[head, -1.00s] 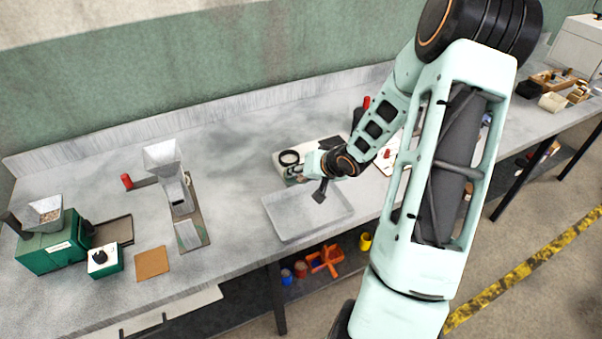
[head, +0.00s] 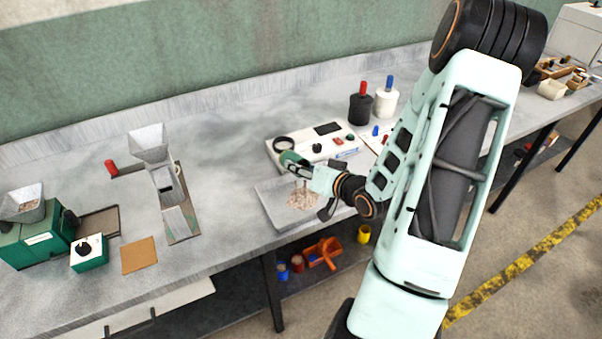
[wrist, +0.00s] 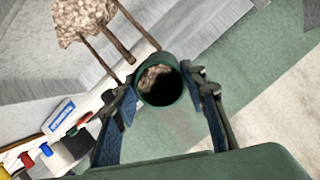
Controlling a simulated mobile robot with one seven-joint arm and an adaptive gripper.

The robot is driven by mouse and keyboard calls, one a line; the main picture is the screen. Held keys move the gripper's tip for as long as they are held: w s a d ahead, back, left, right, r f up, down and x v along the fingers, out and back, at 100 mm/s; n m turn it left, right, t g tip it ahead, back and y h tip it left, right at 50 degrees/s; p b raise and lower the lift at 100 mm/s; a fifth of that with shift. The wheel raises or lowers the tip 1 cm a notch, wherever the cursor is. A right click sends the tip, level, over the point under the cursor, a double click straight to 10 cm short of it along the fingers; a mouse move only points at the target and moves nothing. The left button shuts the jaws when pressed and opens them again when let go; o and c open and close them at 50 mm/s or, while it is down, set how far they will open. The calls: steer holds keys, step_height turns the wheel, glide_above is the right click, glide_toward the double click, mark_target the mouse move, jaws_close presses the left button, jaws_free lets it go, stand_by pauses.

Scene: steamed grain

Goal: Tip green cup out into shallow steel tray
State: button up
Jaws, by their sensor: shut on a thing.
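The green cup (head: 290,158) is tilted over the shallow steel tray (head: 272,208) in the head view. My gripper (head: 306,170) is shut on the cup and holds it above the tray. In the wrist view the cup (wrist: 160,104) sits between the fingers of my gripper (wrist: 163,90), with its mouth showing and some grain inside. Thin streams of grain run from the cup down to a pale brown heap of grain (head: 303,200) in the tray. The heap (wrist: 85,18) also shows at the upper left of the wrist view.
A white instrument (head: 290,148) with a dark ring stands right behind the tray. Black (head: 360,108) and white (head: 386,102) containers stand farther back. A metal hopper stand (head: 160,175) and a green machine (head: 35,238) are at left. Bench between the tray and hopper stand is clear.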

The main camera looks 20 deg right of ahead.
steer(key=shift+s+t+y+b, duration=0.2)
steer(key=shift+t+b, duration=0.85)
steer(key=shift+b, duration=1.45)
steer(key=shift+s+t+y+b, duration=0.25)
steer(key=shift+t+b, duration=0.75)
steer(key=shift+b, duration=1.5)
steer(key=shift+s+t+y+b, duration=0.2)
steer(key=shift+t+b, duration=0.85)
steer(key=shift+b, duration=1.45)
steer(key=shift+r+p, duration=0.25)
steer(key=shift+p, duration=0.05)
steer(key=shift+r, duration=0.1)
step_height(320, 180, up, 6)
steer(key=g+p, duration=0.3)
steer(key=p, duration=0.7)
steer(key=g+h+p, duration=0.1)
steer(key=g+p, duration=0.2)
steer(key=p, duration=0.8)
steer(key=shift+g+h, duration=0.25)
steer(key=shift+g, duration=0.15)
